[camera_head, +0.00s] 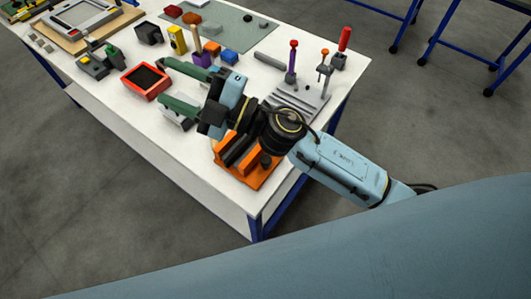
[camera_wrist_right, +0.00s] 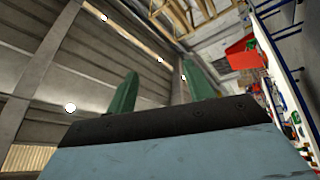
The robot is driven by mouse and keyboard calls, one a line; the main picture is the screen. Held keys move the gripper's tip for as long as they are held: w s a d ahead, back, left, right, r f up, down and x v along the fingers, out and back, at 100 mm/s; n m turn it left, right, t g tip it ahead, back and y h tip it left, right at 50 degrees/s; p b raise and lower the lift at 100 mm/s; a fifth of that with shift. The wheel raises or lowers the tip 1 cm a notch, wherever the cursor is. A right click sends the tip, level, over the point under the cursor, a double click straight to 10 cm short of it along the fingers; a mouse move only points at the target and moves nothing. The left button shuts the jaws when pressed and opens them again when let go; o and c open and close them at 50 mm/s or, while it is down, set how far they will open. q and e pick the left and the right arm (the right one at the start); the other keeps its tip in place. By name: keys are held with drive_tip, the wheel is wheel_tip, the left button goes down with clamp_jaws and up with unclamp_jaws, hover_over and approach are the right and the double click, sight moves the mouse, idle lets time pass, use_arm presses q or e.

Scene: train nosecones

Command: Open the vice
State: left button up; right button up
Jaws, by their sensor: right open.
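The orange vice (camera_head: 258,180) sits at the near right corner of the white table in the head view. It has orange blocks and dark parts between them. My right wrist and forearm pass over it and hide its upper right side, so its jaw gap is unclear. My right gripper (camera_head: 166,80) has green fingers spread apart, with nothing held between them. They point left over the table, away from the vice. The right wrist view shows the same open gripper (camera_wrist_right: 160,68) against the walls and roof, without the vice. My left gripper is not in view.
A red bin (camera_head: 146,82) stands left of the green fingers. The table's front left strip is clear.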

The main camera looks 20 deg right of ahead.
drive_tip(key=s+a+n+g+y, duration=0.2)
drive_tip(key=s+a+n+g, duration=0.2)
drive_tip(key=n+g, duration=0.3)
drive_tip(key=n+g+h+p, duration=0.1)
drive_tip(key=n+g+h, duration=0.6)
drive_tip(key=h, duration=1.3)
hover_over(266, 159)
wheel_tip(266, 159, down, 16)
drive_tip(key=n+t, duration=0.2)
wheel_tip(266, 159, down, 12)
drive_tip(key=shift+f+p, duration=0.25)
drive_tip(key=shift+p, duration=0.45)
drive_tip(key=shift+n, duration=0.3)
drive_tip(key=c, duration=1)
